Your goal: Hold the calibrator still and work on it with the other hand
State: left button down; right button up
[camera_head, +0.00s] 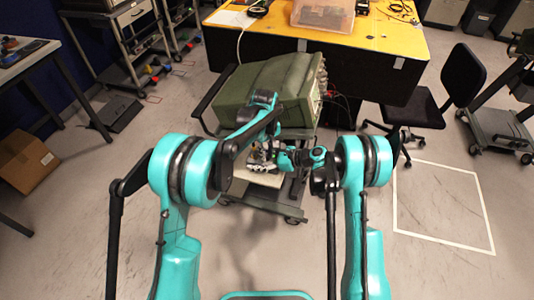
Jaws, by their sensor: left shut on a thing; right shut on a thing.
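A large olive-green boxy instrument (262,82), which may be the calibrator, rests on a cart in the middle, its ribbed end facing right. My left arm reaches in front of it and bends down. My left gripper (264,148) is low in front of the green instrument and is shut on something. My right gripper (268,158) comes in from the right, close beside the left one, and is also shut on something. Both gripped parts are small and partly hidden by my fingers and wrists, so I cannot tell exactly what each holds.
The wheeled cart (262,201) has a light lower board (254,178). A yellow-topped table (375,40) with a clear bin (322,15) stands behind. A black chair (462,78) is at right. Floor inside the white outline (440,205) is clear.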

pick_arm(q)
jog(key=shift+m, duration=0.4)
pick_arm(e)
jog(key=shift+f, duration=0.15)
pick_arm(q)
jog(key=m, duration=0.4)
jog(key=shift+m, duration=0.3)
jog(key=m, duration=0.4)
jog(key=shift+m, duration=0.3)
jog(key=c, duration=1.7)
grip_release()
jog(key=shift+c, duration=0.2)
jog(key=shift+r, duration=0.15)
notch_tip(320, 180, up, 12)
jog(key=shift+a, duration=0.2)
